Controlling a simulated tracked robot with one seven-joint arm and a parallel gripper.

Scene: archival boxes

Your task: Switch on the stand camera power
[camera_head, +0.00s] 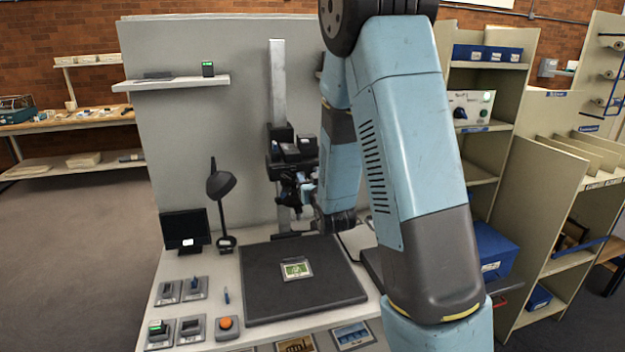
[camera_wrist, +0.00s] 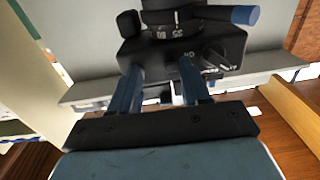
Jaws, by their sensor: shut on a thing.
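The black stand camera (camera_head: 291,150) is mounted on the grey upright column (camera_head: 278,90) of the copy stand. In the wrist view its dark body (camera_wrist: 160,48) fills the upper middle, with a ringed, numbered part above. A round power dial (camera_wrist: 214,57) with small white lettering sits on its right side, just right of my right finger. My gripper (camera_head: 304,190) is up against the camera's lower part. The exact contact at the fingertips is hidden.
A desk lamp (camera_head: 220,185), a small monitor (camera_head: 185,229) and several switch panels (camera_head: 193,288) stand at left. Shelving (camera_head: 485,140) stands close at right. A wall panel (camera_head: 190,125) backs the bench.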

